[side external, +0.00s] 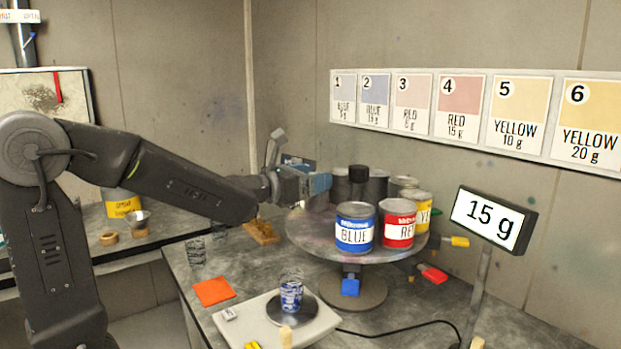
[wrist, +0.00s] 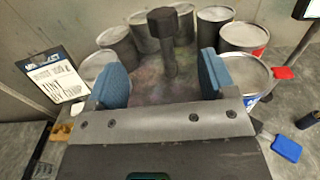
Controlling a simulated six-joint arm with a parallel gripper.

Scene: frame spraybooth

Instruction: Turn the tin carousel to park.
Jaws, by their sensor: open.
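The tin carousel (side external: 310,226) is a round grey turntable on a pedestal, stained with paint. A blue tin (side external: 355,229), a red tin (side external: 398,225) and a yellow tin (side external: 424,205) stand at its near and right rim, with grey tins behind. A dark post with a black knob (side external: 358,174) rises from its middle. My gripper (side external: 324,183) is over the carousel's left side, above the plate. In the wrist view my gripper's blue pads (wrist: 163,78) are apart and empty, and the knob (wrist: 170,22) stands upright beyond the gap. No park mark is discernible.
A white scale (side external: 255,320) with a cup of blue paint (side external: 291,293) stands in front; its display (side external: 493,219) reads 15 g. Blue (side external: 350,287), red (side external: 433,274) and yellow (side external: 459,241) tabs stick out below the tins. An orange cloth (side external: 212,291) lies left.

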